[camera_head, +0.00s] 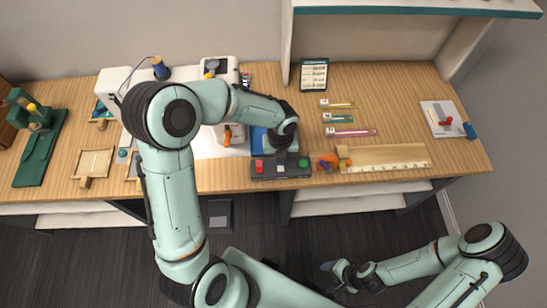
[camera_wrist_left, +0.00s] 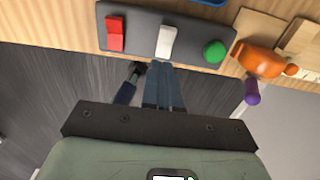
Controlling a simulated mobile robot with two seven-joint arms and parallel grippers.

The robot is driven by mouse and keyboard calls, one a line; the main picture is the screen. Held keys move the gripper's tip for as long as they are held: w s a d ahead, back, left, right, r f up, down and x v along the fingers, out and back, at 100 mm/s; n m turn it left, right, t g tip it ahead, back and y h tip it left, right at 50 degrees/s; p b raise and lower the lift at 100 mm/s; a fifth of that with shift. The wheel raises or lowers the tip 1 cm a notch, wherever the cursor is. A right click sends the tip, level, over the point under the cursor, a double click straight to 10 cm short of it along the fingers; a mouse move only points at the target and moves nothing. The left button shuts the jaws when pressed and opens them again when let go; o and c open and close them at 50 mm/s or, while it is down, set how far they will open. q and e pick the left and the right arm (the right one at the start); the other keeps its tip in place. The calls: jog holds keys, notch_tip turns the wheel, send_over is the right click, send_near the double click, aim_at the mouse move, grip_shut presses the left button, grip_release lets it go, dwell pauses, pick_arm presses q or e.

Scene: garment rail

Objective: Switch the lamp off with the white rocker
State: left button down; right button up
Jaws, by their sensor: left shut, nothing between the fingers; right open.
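The dark control panel (camera_head: 270,175) lies at the front edge of the wooden bench. It carries a red rocker (camera_wrist_left: 115,33), the white rocker (camera_wrist_left: 166,42) in the middle and a round green button (camera_wrist_left: 214,51) at the right. The white rocker also shows in the head view (camera_head: 281,168). My left gripper (camera_wrist_left: 164,68) is shut and empty. In the left wrist view its tips appear just below the white rocker; I cannot tell whether they touch it. My right gripper (camera_head: 338,274) is open, low, in front of the bench. I cannot pick out the lamp.
Orange and purple items (camera_wrist_left: 262,62) lie right of the panel, beside a wooden ruler board (camera_head: 385,165). A white sewing machine (camera_head: 218,68) stands behind my left arm. A dark chart stand (camera_head: 313,75) stands at the back. The floor in front is mostly clear.

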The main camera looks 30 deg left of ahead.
pick_arm(q)
notch_tip(320, 180, up, 10)
jog(key=s, duration=0.1)
jog(key=shift+d, duration=0.45)
pick_arm(e)
jog(key=shift+w+r, duration=0.65)
jog(key=shift+r, duration=0.05)
pick_arm(q)
jog(key=shift+s, duration=0.15)
jog(key=s+d+f+n+g+h, duration=0.1)
jog(key=s+d+f+n+h, duration=0.1)
jog(key=f+n, duration=0.6)
jog(key=s+d+f+n+h, duration=0.25)
jog(key=f+n, duration=0.35)
jog(key=f, duration=0.4)
jog(key=s+f+n, duration=1.2)
jog(key=f+n, duration=0.1)
jog(key=n, duration=0.6)
jog(key=shift+s+f+n+t+y, duration=0.15)
jog(key=shift+s+n+t+y, duration=0.15)
jog(key=shift+y, duration=0.05)
